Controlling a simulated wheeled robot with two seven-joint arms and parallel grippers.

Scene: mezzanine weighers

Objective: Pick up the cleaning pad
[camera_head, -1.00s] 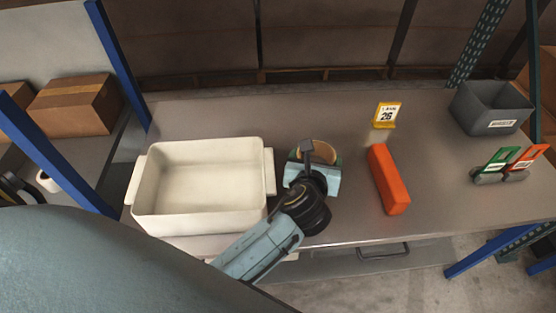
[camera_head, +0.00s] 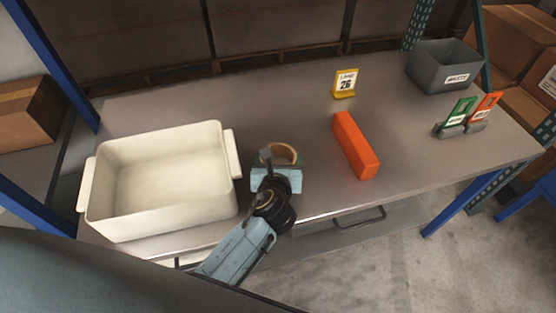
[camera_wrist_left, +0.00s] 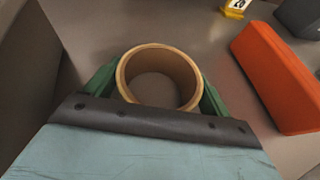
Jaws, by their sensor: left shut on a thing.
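My left gripper (camera_head: 278,160) is over the table, right of the white bin. Its green fingers (camera_wrist_left: 158,88) are shut on a tan ring (camera_wrist_left: 160,62), one on each side, in the left wrist view. The ring looks like a hollow roll and also shows in the head view (camera_head: 284,148); whether it touches the table I cannot tell. An orange block (camera_head: 355,145) lies on the table to the right of the gripper and also shows in the wrist view (camera_wrist_left: 280,78). I cannot tell for sure which thing is the cleaning pad. My right gripper is not in view.
The white bin (camera_head: 229,165) stands empty at the table's left. A yellow sign (camera_head: 345,84) numbered 26 is behind the orange block. A grey bin (camera_head: 440,78) and green (camera_head: 455,117) and orange (camera_head: 484,112) tags stand at the right. The front right of the table is clear.

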